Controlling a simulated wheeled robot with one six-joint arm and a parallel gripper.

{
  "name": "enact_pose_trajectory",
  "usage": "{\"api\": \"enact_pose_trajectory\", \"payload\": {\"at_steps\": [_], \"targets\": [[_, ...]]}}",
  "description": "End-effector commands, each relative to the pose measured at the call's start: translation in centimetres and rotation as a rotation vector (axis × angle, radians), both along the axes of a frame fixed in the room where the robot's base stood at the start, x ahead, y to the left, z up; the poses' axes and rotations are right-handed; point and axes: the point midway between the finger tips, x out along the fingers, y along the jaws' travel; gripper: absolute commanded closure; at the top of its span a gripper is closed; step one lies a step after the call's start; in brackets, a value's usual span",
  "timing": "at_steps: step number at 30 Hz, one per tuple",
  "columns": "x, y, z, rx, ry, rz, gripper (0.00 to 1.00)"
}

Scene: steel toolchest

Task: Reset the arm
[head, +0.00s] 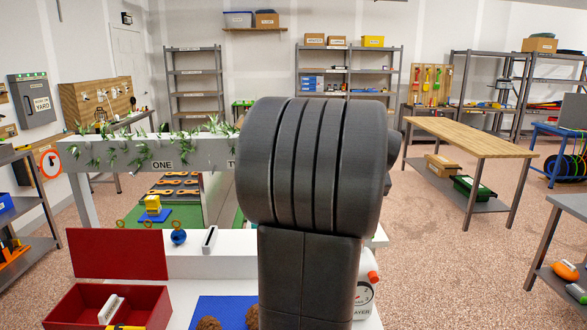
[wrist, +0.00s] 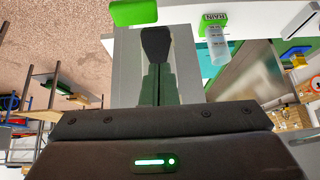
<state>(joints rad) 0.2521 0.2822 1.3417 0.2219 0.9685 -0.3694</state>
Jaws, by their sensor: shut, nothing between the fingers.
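My gripper (wrist: 157,36) reaches away from its dark body in the wrist view. Its two fingers lie together, with no gap and nothing held between them. A pale grey surface shows behind the fingers. In the head view my own dark arm fills the middle and hides what is behind it; my gripper cannot be made out there.
A white worktop holds an open red box (head: 120,254) and a blue mat (head: 212,312) with brown lumps. A white bottle (head: 364,300) stands right of my arm. A green block (wrist: 135,12) and a clear container labelled RAIN (wrist: 216,48) are near my fingers in the wrist view.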

Motion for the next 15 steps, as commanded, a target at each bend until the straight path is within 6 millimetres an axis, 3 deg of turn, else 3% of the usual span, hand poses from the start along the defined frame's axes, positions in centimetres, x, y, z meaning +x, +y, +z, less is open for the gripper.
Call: {"api": "enact_pose_trajectory", "payload": {"at_steps": [15], "targets": [[0.3, 0.0, 1.8, -0.021, 0.167, -0.007, 1.0]]}}
